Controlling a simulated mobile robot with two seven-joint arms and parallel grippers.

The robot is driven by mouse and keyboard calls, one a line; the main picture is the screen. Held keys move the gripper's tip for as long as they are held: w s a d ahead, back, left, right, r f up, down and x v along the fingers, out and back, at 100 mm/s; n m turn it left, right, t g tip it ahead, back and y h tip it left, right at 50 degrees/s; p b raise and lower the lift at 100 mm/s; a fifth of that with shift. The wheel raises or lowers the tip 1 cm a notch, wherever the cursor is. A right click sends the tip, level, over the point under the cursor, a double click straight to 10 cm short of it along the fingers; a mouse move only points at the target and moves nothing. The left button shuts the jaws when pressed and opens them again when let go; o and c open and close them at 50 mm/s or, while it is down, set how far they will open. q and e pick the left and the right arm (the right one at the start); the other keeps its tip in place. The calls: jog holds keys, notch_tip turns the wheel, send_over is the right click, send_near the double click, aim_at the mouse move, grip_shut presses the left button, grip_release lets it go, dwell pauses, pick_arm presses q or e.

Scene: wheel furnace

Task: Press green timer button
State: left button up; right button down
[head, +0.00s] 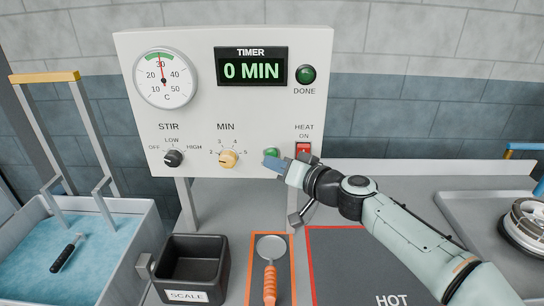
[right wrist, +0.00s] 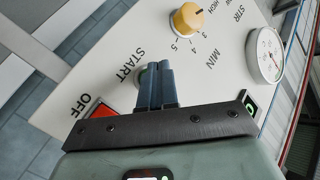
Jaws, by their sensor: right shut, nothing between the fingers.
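The green timer button (head: 271,152) is at the lower right of the white control panel (head: 200,110), left of the heat switch. My right gripper (head: 271,163) is shut and empty, with its blue fingertips at the button and partly covering it. In the right wrist view, the shut fingers (right wrist: 158,74) point at the panel beside the START label (right wrist: 130,65) and hide most of the button (right wrist: 143,77). I cannot tell whether they touch it. The timer display (head: 251,68) reads 0 MIN. My left gripper is not in view.
The red heat switch (head: 303,149) is close beside the right gripper. The yellow MIN knob (head: 228,159) and black STIR knob (head: 173,159) are to the left.

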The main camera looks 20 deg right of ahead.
jog(key=shift+w+d, duration=0.1)
jog(key=shift+w, duration=0.25)
dwell(0.7)
jog(key=shift+s, duration=0.1)
jog(key=shift+s+a+b, duration=0.2)
jog(key=shift+s+b, duration=0.35)
jog(key=shift+s, duration=0.15)
jog(key=s+a+b, duration=0.1)
jog(key=s+b, duration=0.1)
jog(key=s, duration=0.4)
jog(key=shift+a+b, duration=0.35)
jog(key=shift+w, duration=0.1)
